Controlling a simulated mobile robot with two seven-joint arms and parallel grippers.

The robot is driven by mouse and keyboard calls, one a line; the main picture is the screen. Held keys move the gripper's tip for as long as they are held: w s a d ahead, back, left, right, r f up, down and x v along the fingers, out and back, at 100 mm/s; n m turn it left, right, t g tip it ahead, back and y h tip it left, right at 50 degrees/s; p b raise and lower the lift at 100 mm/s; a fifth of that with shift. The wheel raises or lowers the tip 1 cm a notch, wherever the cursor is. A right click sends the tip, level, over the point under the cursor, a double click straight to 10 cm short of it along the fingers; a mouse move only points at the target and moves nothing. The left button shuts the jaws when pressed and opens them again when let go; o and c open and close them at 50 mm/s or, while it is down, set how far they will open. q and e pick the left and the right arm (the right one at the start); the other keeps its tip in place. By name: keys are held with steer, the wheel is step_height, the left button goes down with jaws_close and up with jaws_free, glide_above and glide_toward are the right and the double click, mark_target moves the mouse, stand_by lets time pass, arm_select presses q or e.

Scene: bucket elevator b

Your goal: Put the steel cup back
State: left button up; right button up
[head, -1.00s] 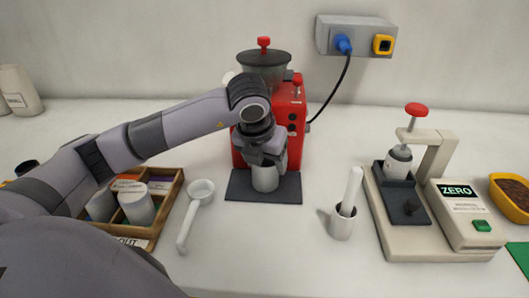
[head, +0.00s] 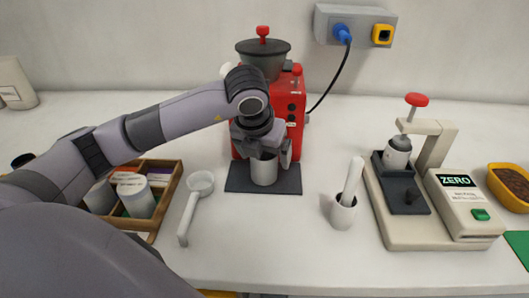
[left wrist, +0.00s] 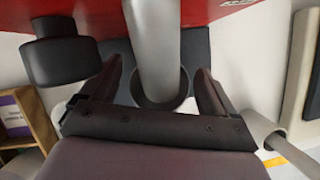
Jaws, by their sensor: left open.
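The steel cup (head: 264,172) stands upright on the dark mat (head: 235,180) in front of the red machine (head: 293,100). My left gripper (head: 265,152) is open, with its fingers on either side of the cup's upper part and a gap showing beside it. In the left wrist view the cup's dark mouth (left wrist: 167,97) lies between the spread fingers of my left gripper (left wrist: 165,85), below a grey tube (left wrist: 153,40). My right gripper is out of view.
A white scoop (head: 191,205) and a wooden box (head: 172,190) with containers are to the left. A white mortar with a pestle (head: 344,213) and a beige press (head: 405,230) with a ZERO display are to the right. The counter between the mat and the mortar is clear.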

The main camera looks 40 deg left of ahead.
arm_select(q)
steer(key=v, duration=1.2)
